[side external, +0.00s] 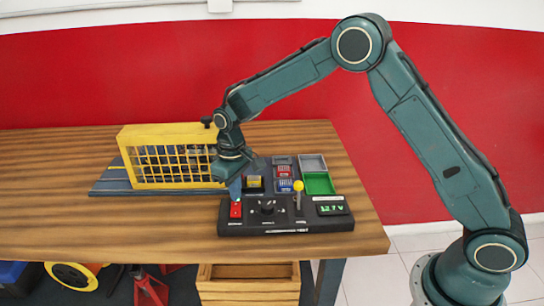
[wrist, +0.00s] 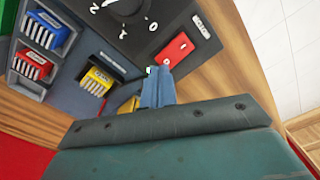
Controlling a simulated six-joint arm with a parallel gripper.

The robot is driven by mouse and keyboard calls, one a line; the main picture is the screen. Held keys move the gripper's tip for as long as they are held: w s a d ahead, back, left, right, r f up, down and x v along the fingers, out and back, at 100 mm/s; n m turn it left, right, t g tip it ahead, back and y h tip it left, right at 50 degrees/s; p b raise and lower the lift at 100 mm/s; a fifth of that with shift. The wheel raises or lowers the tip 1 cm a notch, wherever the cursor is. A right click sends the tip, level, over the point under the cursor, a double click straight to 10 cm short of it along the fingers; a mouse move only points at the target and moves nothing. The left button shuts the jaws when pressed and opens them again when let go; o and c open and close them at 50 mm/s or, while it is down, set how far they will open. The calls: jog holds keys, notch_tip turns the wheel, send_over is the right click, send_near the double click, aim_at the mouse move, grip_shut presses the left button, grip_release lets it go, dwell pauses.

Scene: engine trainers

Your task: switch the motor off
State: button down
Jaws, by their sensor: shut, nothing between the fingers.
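A black control panel (side external: 285,222) lies near the front of the wooden bench. At its left end is a red rocker switch (side external: 236,210), which also shows in the wrist view (wrist: 174,50) with a small white mark. Its tilt is too small to tell. My gripper (side external: 235,192) is shut and empty, its blue fingers pointing down just behind and above the red switch. In the wrist view the fingertips (wrist: 157,74) are close to the switch's near end; I cannot tell whether they touch. A yellow cage (side external: 170,165) stands behind left, with what is inside hard to make out.
The panel also has a black knob (side external: 267,206), a yellow-tipped lever (side external: 298,188) and a green-lit display (side external: 333,208) that seems to read 12.7 V. Behind it are bins of small coloured parts (side external: 284,178) and a green tray (side external: 319,183). The bench's front left is clear.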

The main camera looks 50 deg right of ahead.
jog(key=shift+f, duration=0.6)
dwell(0.3)
jog(key=shift+r, duration=0.15)
notch_tip(320, 180, up, 7)
dwell(1.0)
dwell(0.4)
